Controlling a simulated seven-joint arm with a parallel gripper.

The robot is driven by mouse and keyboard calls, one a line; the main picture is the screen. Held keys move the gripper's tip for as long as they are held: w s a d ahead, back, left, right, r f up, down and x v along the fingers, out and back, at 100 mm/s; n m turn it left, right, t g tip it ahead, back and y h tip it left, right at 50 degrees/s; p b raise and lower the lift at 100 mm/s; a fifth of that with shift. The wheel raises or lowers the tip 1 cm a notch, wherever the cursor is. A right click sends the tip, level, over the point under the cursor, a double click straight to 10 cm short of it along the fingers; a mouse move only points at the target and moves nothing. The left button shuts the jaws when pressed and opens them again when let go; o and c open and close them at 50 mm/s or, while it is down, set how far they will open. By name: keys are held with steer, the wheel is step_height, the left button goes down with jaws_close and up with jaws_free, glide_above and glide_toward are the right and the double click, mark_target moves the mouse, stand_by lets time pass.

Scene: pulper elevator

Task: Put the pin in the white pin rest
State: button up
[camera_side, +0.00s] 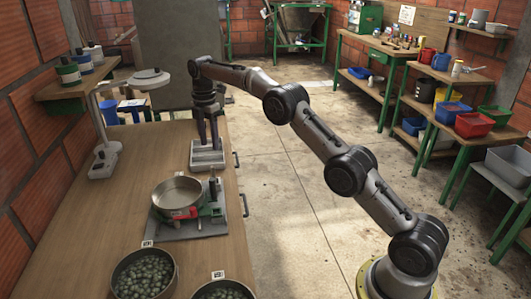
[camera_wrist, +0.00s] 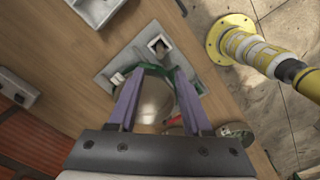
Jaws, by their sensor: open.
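My gripper (camera_side: 208,143) is open and points down, with nothing visible between its fingers. In the wrist view its purple fingers (camera_wrist: 155,80) stand apart over the grey-based device. The white block-like tray (camera_side: 207,160) looks like the pin rest. It lies beyond the device, and the wrist view shows part of it (camera_wrist: 97,8) at the top edge. A small dark upright piece (camera_side: 213,188) at the device's far right may be the pin; it is too small to be sure. The metal pan (camera_side: 178,189) sits on the device, partly hidden by my fingers in the wrist view.
The device has a grey base plate (camera_side: 195,231) with green and red parts. Two bowls of green fruit (camera_side: 143,275) stand at the near end. A white stand (camera_side: 103,160) is at the left. The wooden table between stand and device is clear.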

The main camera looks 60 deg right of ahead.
steer(key=s+a+r+m+t, duration=0.1)
steer(key=s+a+r+m, duration=0.3)
steer(key=s+r, duration=0.55)
steer(key=s+a+r+m+t, duration=0.2)
steer(key=s+r+m, duration=0.3)
steer(key=s+r, duration=0.4)
steer(key=s+a+f+m+t, duration=0.1)
steer(key=s+f+m, duration=0.2)
steer(key=s, duration=0.5)
steer(key=s+a+f+m, duration=0.1)
steer(key=s+f+m, duration=0.2)
steer(key=s, duration=0.6)
steer(key=s+a+f+m+t, duration=0.1)
steer(key=s+f+m, duration=0.2)
steer(key=s, duration=0.6)
steer(key=shift+f+t, duration=0.3)
